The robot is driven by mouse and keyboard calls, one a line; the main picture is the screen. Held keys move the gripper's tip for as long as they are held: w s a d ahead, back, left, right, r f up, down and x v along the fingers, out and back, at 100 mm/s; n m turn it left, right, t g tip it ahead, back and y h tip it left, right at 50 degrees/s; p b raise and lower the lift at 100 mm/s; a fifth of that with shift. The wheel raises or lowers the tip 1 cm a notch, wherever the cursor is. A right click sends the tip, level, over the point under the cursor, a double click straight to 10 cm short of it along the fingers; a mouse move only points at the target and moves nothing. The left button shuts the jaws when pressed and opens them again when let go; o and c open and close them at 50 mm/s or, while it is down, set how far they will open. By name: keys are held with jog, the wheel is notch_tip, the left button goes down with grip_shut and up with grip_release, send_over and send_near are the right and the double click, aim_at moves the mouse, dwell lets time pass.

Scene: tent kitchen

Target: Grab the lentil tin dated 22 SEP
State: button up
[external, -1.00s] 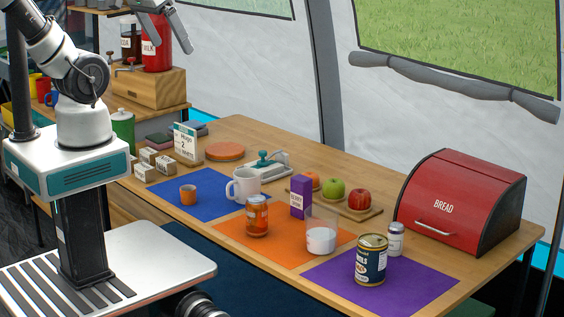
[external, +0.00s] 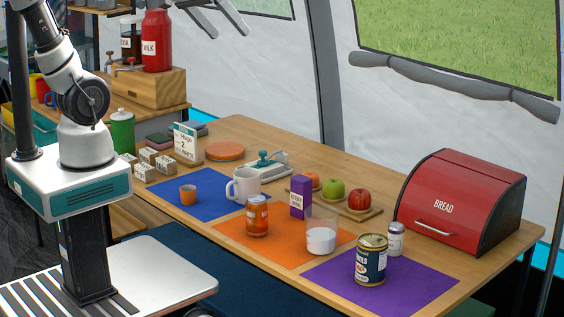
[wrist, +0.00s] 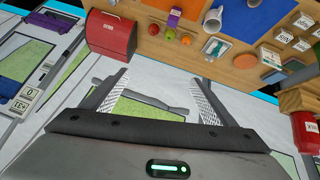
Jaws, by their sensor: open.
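A dark blue tin (external: 371,262) with a gold lid and pale lettering stands upright on the purple mat (external: 425,283). Its label ends in "LS", but no date is readable. An orange tin or jar (external: 257,217) stands on the orange mat (external: 283,255); its label is too small to read. My gripper (external: 231,36) is high at the top of the external view, far above and behind the table. In the wrist view my gripper (wrist: 161,82) has its fingers wide apart with nothing between them. The dark blue tin is not visible in the wrist view.
A glass with white contents (external: 320,238) and a small white container (external: 395,240) stand near the blue tin. A red bread box (external: 455,205) is at the right end. A purple carton (external: 301,196), a white mug (external: 243,184) and fruit (external: 333,189) stand farther left.

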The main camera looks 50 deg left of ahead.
jog(key=w+d+n+t+h+b, duration=0.1)
jog(key=w+d+h+b, duration=0.4)
jog(key=d, duration=0.7)
jog(key=n+g+y+b, duration=0.3)
jog(key=n+g+b, duration=0.25)
jog(key=n, duration=1.65)
send_over(365, 240)
jog(key=s+a+p, duration=0.1)
jog(key=s+a, duration=0.1)
jog(key=a, duration=0.2)
notch_tip(365, 240, down, 34)
jog(key=shift+g, duration=0.45)
jog(key=b+x, duration=0.1)
jog(key=x, duration=0.5)
jog(key=b+x, duration=0.2)
jog(key=x, duration=0.4)
jog(key=shift+s+d+b, duration=0.2)
jog(key=shift+b, duration=0.1)
jog(key=shift+b+x, duration=1.05)
jog(key=shift+x, duration=1.85)
jog(key=shift+s, duration=0.15)
jog(key=shift+r, duration=0.1)
jog(key=c, duration=1.5)
